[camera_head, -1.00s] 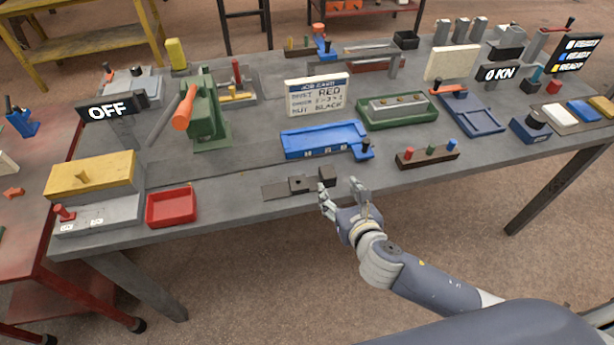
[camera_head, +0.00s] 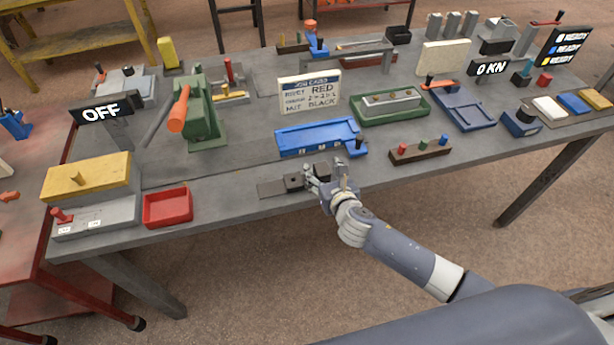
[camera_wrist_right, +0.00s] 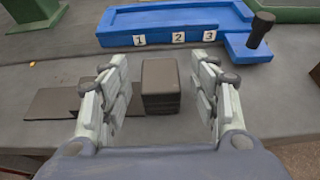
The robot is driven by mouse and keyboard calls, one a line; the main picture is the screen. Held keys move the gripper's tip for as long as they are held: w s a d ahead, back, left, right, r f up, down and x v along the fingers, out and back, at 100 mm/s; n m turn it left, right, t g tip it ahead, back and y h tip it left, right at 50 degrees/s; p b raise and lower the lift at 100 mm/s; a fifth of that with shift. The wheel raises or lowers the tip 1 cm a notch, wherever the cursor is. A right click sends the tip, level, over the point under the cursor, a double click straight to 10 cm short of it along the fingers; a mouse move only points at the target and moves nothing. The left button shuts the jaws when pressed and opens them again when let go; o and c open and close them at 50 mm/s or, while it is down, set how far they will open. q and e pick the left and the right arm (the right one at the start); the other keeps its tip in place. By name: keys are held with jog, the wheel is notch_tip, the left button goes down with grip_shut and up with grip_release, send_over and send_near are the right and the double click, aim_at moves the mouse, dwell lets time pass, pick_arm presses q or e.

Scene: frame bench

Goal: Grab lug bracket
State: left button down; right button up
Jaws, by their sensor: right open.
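The lug bracket seems to be the dark brown block part at the bench's front edge; I cannot tell for certain. In the right wrist view a dark upright block (camera_wrist_right: 161,86) stands between my open fingers, apart from both. A lower dark block with a flat plate (camera_wrist_right: 52,103) lies to its left, partly behind the left finger. In the head view the small dark block (camera_head: 293,183) shows just left of my right gripper (camera_head: 327,178), which hides part of the upright one. My right gripper is open and empty. My left gripper is not in view.
A blue tray (camera_head: 317,138) numbered 1, 2, 3 lies just behind. A rack with coloured pegs (camera_head: 420,152) stands to the right. A red bin (camera_head: 168,208) is at the left front. A job card (camera_head: 309,92) stands behind the blue tray.

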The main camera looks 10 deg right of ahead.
grip_shut()
jog(key=shift+r, duration=0.1)
jog(key=shift+r, duration=0.1)
